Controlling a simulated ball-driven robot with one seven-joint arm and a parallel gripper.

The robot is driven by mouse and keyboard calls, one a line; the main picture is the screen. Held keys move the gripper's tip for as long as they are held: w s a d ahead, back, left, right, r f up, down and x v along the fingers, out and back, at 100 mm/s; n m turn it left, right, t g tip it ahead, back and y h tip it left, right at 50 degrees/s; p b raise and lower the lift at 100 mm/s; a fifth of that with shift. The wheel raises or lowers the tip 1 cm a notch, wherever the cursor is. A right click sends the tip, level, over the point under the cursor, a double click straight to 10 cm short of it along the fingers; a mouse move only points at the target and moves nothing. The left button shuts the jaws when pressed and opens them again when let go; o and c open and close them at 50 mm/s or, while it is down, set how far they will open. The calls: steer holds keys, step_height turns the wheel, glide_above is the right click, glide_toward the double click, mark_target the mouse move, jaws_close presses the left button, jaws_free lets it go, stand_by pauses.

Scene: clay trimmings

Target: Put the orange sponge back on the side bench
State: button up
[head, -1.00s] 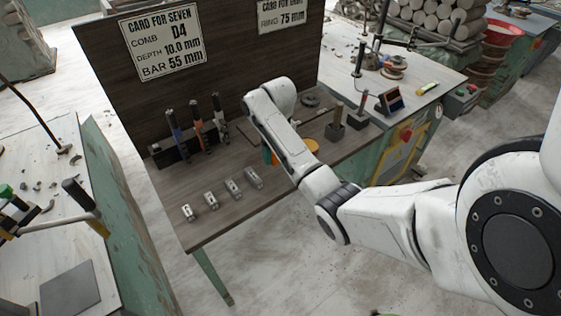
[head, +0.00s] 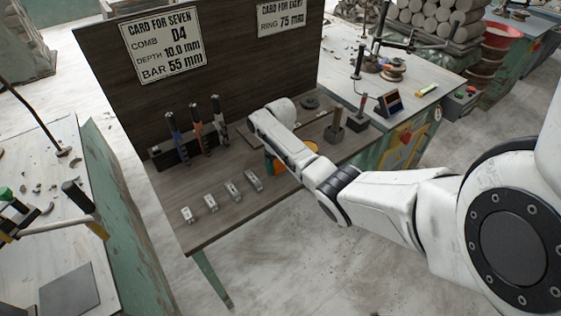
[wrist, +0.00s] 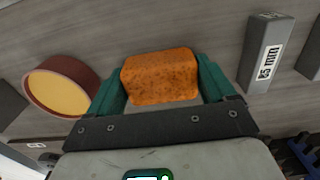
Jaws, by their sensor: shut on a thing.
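The orange sponge (wrist: 160,78) is a speckled block between the two green fingers of my gripper (wrist: 162,72) in the wrist view. The fingers press on its two ends, so my gripper is shut on it. In the head view a bit of orange (head: 269,158) shows beside my arm, over the wooden bench (head: 225,222) with the card board. My arm hides most of the gripper there. I cannot tell whether the sponge touches the bench top. No label shows which bench is the side bench.
A round yellow dish with a brown rim (wrist: 62,92) lies left of the sponge. A grey bar marked 55 mm (wrist: 266,52) lies to its right. Several metal bars (head: 232,190) and a tool rack (head: 170,157) stand on the bench. Another bench (head: 425,95) adjoins at right.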

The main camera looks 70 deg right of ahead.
steer(key=shift+f, duration=0.2)
steer(key=o, duration=0.9)
steer(key=shift+r, duration=0.1)
steer(key=shift+o, duration=0.2)
